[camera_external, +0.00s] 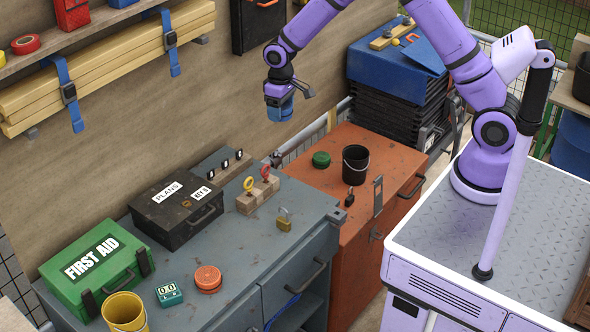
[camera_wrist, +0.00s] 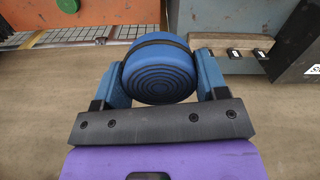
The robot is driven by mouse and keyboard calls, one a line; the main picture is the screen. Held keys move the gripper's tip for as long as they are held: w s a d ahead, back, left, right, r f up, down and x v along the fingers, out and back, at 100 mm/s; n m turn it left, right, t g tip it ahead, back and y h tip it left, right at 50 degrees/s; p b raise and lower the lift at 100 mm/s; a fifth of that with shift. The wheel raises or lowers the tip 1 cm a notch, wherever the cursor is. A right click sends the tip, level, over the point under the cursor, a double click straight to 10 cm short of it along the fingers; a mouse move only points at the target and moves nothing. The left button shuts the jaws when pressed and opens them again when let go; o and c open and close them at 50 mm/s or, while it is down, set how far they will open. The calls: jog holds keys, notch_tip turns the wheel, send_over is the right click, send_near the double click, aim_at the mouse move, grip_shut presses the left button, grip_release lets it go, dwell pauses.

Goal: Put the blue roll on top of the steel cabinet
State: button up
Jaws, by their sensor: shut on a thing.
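The blue roll (camera_wrist: 157,68) is between the two blue fingers of my gripper (camera_wrist: 160,80), with its ringed round end facing the wrist camera. In the external view my gripper (camera_external: 279,96) holds the blue roll (camera_external: 281,112) in the air by the wall, above the back of the cabinets. The grey-blue steel cabinet (camera_external: 238,239) stands in the middle, with several things on its top. An orange cabinet (camera_external: 335,152) stands beside it on the right. I cannot tell from the pictures alone which of the two the task means.
A green first aid box (camera_external: 95,268), a black box (camera_external: 176,211), a red-orange disc (camera_external: 208,278), a yellow bucket (camera_external: 125,312) and a padlock (camera_external: 284,221) occupy the grey top. A black bucket (camera_external: 356,164) and green roll (camera_external: 321,159) stand on the orange top. Wall planks (camera_external: 110,65) jut out left.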

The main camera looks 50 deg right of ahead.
jog(key=s+a+n, duration=0.3)
jog(key=s+a, duration=0.4)
jog(key=a, duration=0.3)
jog(key=s+a+n, duration=0.2)
jog(key=s+a, duration=0.4)
jog(key=a, duration=0.4)
jog(key=s+a+n, duration=0.2)
jog(key=s+a, duration=0.3)
jog(key=s, duration=0.3)
jog(key=s+a+n, duration=0.3)
jog(key=s+a, duration=0.3)
jog(key=s, duration=0.3)
send_over(233, 264)
notch_tip(233, 264, down, 12)
jog(key=shift+d+f, duration=0.15)
jog(key=shift+f, duration=1.85)
jog(key=shift+f, duration=0.1)
jog(key=o, duration=1)
jog(key=shift+c, duration=0.2)
